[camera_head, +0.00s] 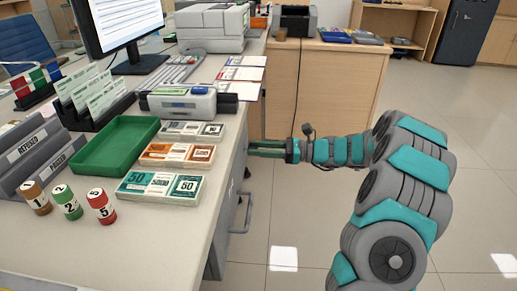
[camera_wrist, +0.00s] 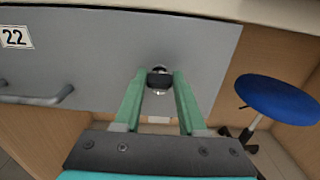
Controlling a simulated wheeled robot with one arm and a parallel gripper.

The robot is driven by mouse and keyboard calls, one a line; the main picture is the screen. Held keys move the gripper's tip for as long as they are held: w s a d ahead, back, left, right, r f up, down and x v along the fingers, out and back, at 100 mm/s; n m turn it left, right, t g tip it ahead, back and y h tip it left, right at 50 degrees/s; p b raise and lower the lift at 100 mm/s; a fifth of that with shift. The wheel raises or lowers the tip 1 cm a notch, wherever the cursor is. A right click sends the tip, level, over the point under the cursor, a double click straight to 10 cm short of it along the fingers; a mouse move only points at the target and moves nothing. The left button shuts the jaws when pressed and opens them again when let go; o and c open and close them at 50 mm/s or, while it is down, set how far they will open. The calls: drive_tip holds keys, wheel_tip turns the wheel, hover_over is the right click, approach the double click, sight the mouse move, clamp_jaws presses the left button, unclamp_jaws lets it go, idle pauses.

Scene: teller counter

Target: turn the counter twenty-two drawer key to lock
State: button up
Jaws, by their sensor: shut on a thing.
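The grey drawer front (camera_wrist: 100,50) with a "22" label (camera_wrist: 16,37) fills much of the wrist view. The key (camera_wrist: 159,80), with a dark head, sits at the lock on the drawer front, between my fingertips. My gripper (camera_wrist: 160,85) has green fingers and is shut on the key's head. In the head view my gripper (camera_head: 262,149) reaches left to the counter's side, where its fingertips, the key and the lock are hidden by the counter edge. I cannot tell the key's turn angle for certain.
A bar handle (camera_wrist: 38,97) is on the drawer front, left of the key. A blue stool (camera_wrist: 279,100) stands at right in the wrist view. The counter top holds a green tray (camera_head: 80,170) and banknote bundles (camera_head: 160,188). The floor (camera_head: 300,225) below my arm is clear.

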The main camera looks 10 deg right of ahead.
clamp_jaws()
drive_tip(key=shift+f+n+b, duration=0.1)
drive_tip(key=shift+n+b, duration=0.3)
drive_tip(key=n+b, duration=1.5)
drive_tip(key=shift+s+a+f+n+b, duration=0.1)
drive_tip(key=shift+s+f+n+b, duration=0.1)
drive_tip(key=shift+f+n+b, duration=0.15)
drive_tip(key=shift+r+n+b, duration=0.2)
drive_tip(key=shift+n+b, duration=0.5)
drive_tip(key=shift+n, duration=0.05)
